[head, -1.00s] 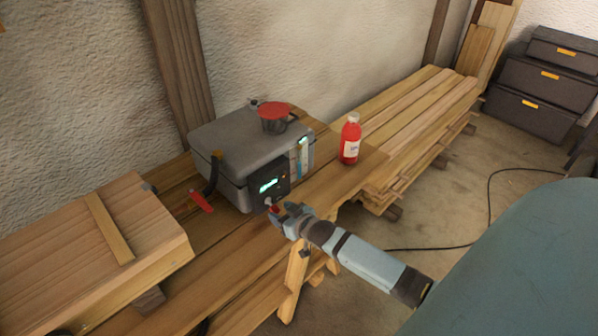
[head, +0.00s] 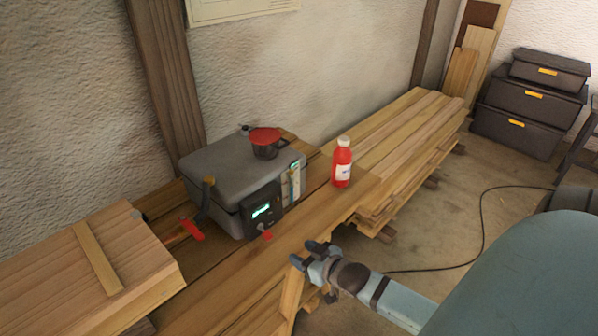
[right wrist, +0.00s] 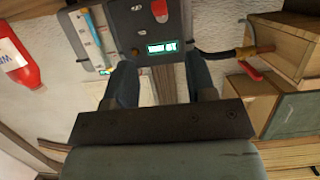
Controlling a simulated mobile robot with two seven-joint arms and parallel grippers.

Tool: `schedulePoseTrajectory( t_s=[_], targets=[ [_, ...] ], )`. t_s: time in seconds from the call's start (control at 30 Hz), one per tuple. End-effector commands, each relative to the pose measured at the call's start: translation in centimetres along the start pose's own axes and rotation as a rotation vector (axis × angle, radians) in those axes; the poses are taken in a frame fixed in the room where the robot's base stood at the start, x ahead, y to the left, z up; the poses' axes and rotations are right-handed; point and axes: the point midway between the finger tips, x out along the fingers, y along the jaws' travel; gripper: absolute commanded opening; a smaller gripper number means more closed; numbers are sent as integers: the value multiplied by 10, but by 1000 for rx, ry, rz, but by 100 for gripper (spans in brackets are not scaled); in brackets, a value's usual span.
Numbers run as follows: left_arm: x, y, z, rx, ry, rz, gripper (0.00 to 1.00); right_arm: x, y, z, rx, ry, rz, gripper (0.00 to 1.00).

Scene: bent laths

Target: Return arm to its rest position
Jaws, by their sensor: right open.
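My right gripper (head: 318,254) is open and empty in the head view, just off the front edge of the wooden bench (head: 235,268). It is apart from the grey box machine (head: 238,168), which has a lit display and a red knob (head: 266,235) on its front. In the right wrist view the open fingers (right wrist: 165,85) point toward the machine's panel (right wrist: 150,25), with a gap between them and it. My left gripper is not in view.
A red bottle (head: 342,165) stands on the bench right of the machine. A red-topped dark cup (head: 265,142) sits on the machine. Stacked planks (head: 410,135) lie behind right. A wooden box (head: 90,255) is at left. Dark cases (head: 520,125) and a cable (head: 482,220) are on the floor.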

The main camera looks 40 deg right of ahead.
Motion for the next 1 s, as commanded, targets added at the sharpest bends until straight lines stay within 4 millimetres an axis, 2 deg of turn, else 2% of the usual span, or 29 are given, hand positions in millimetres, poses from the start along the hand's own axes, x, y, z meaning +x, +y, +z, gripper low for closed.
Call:
schedulePoseTrajectory(
  t_s=[0.07, 0.13, 0.3, 0.4, 0.5, 0.6, 1.0],
  targets=[
    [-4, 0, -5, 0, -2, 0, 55, -6, -11, 3, 0, -19, -9, 51],
    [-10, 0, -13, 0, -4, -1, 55, -19, -33, 9, -5, -55, -26, 51],
    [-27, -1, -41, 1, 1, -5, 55, -66, -114, 27, -33, -179, -99, 51],
    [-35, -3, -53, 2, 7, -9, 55, -91, -154, 32, -49, -234, -141, 51],
    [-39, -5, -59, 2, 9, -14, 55, -107, -180, 36, -60, -268, -169, 51],
    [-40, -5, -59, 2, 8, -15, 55, -112, -189, 37, -67, -279, -179, 51],
    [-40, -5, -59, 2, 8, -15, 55, -112, -189, 37, -67, -279, -179, 51]
  ],
)
